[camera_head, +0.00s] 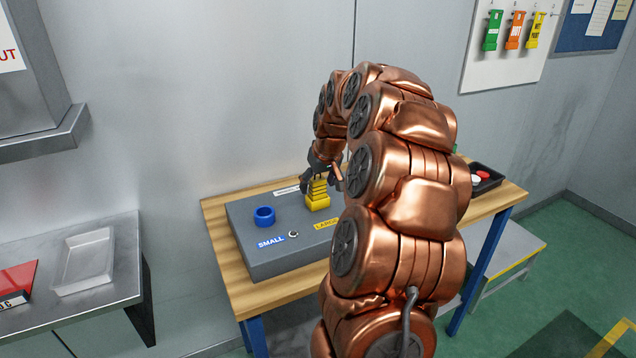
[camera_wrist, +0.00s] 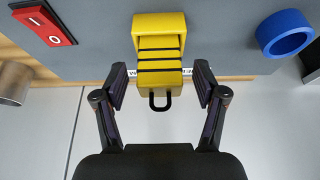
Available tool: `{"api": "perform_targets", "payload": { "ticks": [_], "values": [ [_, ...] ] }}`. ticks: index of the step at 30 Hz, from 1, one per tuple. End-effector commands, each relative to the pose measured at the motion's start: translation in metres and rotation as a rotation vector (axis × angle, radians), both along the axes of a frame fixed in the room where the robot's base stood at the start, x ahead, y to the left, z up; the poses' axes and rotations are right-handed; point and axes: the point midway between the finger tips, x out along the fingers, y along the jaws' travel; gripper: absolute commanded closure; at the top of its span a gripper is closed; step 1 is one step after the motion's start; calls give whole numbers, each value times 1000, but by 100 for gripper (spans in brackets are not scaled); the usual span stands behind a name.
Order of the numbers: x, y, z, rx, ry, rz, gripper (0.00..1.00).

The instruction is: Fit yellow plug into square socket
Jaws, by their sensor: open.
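The yellow plug (camera_head: 318,187) stands upright on the grey box, its ridged body rising from a yellow square collar (camera_head: 317,203) that looks like the square socket. In the wrist view the plug (camera_wrist: 160,84) shows dark bands and a black loop handle at its near end; the collar (camera_wrist: 160,22) is beyond it. How deep the plug sits is hidden. My gripper (camera_head: 318,176) is just above the plug. In the wrist view my gripper (camera_wrist: 160,75) is open, one finger on each side of the plug, with gaps on both sides.
A blue ring (camera_head: 264,216) stands left of the plug on the grey box (camera_head: 275,262), near the SMALL label. A red rocker switch (camera_wrist: 45,25) is on the box. A black tray (camera_head: 486,178) sits at the wooden table's right end. A metal shelf (camera_head: 75,265) stands at left.

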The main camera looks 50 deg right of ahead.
Motion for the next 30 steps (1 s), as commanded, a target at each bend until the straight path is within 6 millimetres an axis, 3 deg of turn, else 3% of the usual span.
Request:
{"api": "perform_targets", "payload": {
  "ticks": [5, 19, 30],
  "values": [
    [-5, 1, 15, -2, -3, 0, 29],
    [-35, 12, 92, -3, -4, -1, 29],
    [-43, 15, 111, -1, -1, 0, 29]
  ]
}}
